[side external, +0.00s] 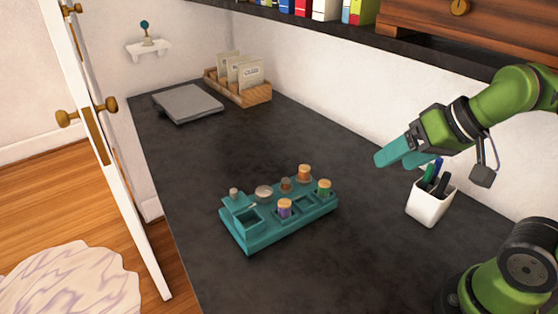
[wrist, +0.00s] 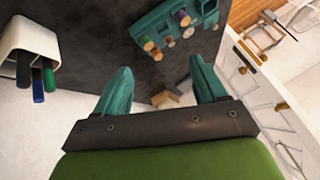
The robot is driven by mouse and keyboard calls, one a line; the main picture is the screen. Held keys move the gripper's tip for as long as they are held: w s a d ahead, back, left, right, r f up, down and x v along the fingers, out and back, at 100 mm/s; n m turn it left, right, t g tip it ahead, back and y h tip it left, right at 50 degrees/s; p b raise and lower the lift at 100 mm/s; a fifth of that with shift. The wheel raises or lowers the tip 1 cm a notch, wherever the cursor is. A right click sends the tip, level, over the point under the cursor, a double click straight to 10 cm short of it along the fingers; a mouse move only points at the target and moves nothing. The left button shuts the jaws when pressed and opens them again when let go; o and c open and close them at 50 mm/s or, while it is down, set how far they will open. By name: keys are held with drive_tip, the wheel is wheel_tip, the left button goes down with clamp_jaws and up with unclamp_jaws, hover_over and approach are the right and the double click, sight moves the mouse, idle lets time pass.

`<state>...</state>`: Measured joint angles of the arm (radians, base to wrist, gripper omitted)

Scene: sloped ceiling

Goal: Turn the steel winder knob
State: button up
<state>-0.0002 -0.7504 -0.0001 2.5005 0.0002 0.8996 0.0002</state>
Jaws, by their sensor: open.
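A teal holder (side external: 291,226) sits on the dark counter with several small capped pieces in it. At its left end, a small greyish knob (side external: 234,192) stands on a raised part, and a pale, flat round piece (side external: 264,191) lies beside it. I cannot tell for sure which is the steel winder knob. The holder also shows partly at the top of the wrist view (wrist: 150,24). My gripper (side external: 403,156) is open and empty, with teal fingers, above the counter to the right of the holder and apart from it. Its fingers frame the lower wrist view (wrist: 160,76).
A white cup (side external: 428,208) of pens stands right of the holder, below my gripper. A grey flat slab (side external: 187,103) and a wooden box of cards (side external: 240,88) lie at the back. A shelf (side external: 340,24) overhangs the wall side.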

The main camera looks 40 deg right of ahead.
drive_tip(key=w+f+m+g, duration=0.2)
drive_tip(key=w+m+g, duration=0.15)
drive_tip(key=w, duration=0.75)
drive_tip(key=m+g+y, duration=0.3)
drive_tip(key=m, duration=0.9)
hover_over(265, 190)
drive_tip(key=d, duration=0.6)
wheel_tip(265, 190, down, 3)
drive_tip(key=shift+h, duration=0.3)
drive_tip(key=x, duration=1)
drive_tip(key=s+x, duration=0.1)
drive_tip(key=x, duration=0.5)
drive_tip(key=shift+d+f, duration=0.1)
drive_tip(key=shift+d, duration=0.05)
drive_tip(key=c, duration=1)
drive_tip(key=shift+c, duration=0.3)
